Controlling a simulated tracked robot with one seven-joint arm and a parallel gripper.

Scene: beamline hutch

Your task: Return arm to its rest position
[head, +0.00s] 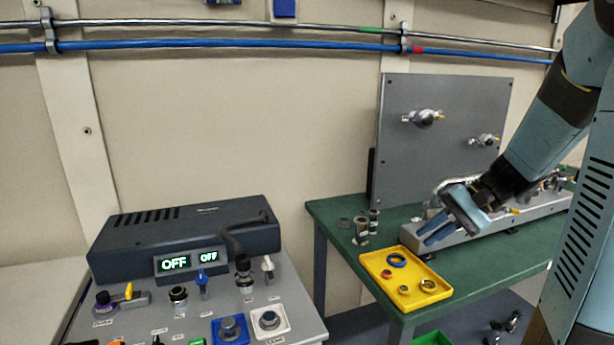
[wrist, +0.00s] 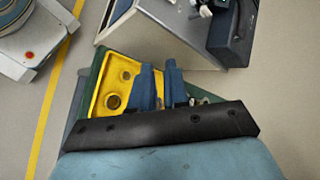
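My arm (head: 550,120) reaches in from the right in the head view, bent down towards the green table. My gripper (head: 428,238) hangs above the table near the yellow tray (head: 447,291), its blue fingers pointing down and to the left. In the wrist view, the two blue fingers (wrist: 160,68) stand a little apart with a narrow gap and nothing visible between them. The yellow tray also shows there (wrist: 97,100), left of the fingers. The tray holds a blue ring (head: 397,260) and several small metal parts.
A metal rail assembly (head: 480,232) lies behind my gripper, before an upright grey panel (head: 440,140). Small metal fittings (head: 362,230) stand left of it on the green table (head: 335,212). A control console (head: 180,245) reading OFF stands at the left. Floor shows between the benches.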

